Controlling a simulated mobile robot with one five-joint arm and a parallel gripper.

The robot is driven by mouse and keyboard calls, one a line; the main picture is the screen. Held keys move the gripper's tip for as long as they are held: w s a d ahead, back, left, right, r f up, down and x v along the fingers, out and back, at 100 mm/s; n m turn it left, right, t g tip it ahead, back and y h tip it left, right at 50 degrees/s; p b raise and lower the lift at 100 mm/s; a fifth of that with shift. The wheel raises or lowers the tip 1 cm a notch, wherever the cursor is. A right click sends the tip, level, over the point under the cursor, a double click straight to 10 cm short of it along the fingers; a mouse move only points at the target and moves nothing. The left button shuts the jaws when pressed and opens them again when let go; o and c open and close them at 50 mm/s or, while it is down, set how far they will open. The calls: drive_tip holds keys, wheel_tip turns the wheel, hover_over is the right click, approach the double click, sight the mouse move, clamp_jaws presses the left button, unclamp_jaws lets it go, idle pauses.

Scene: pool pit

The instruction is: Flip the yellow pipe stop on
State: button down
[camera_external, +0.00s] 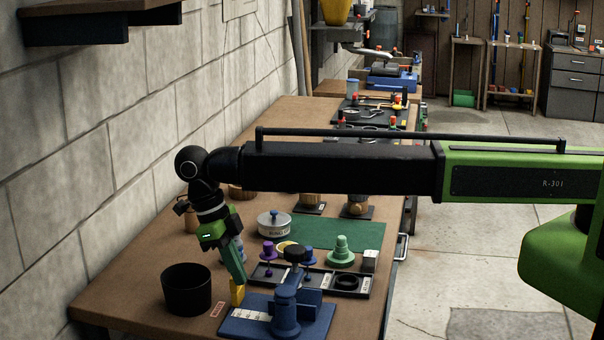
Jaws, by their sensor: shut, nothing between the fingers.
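A small yellow piece (237,295), which looks like the yellow pipe stop, shows at the left back edge of a blue fixture (286,305). The fixture has a blue base plate, an upright round body and a black knob on top. My gripper (239,279) points down from the left, shut and empty, with its green fingers right at the top of the yellow piece. I cannot tell whether they touch. The fingertips hide part of the yellow piece, and its exact position is too small to read.
A black round pot (188,290) stands close left of my gripper. A black tray (325,279) with purple and blue pieces lies behind the fixture, near a green mat (330,233) and a round tin (273,224). The block wall (85,180) borders the bench on the left.

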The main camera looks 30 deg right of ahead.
drive_tip(key=p+v, duration=0.9)
drive_tip(key=v, duration=0.1)
drive_tip(key=shift+p, duration=0.35)
drive_tip(key=shift+a, duration=0.1)
drive_tip(key=shift+w, duration=0.15)
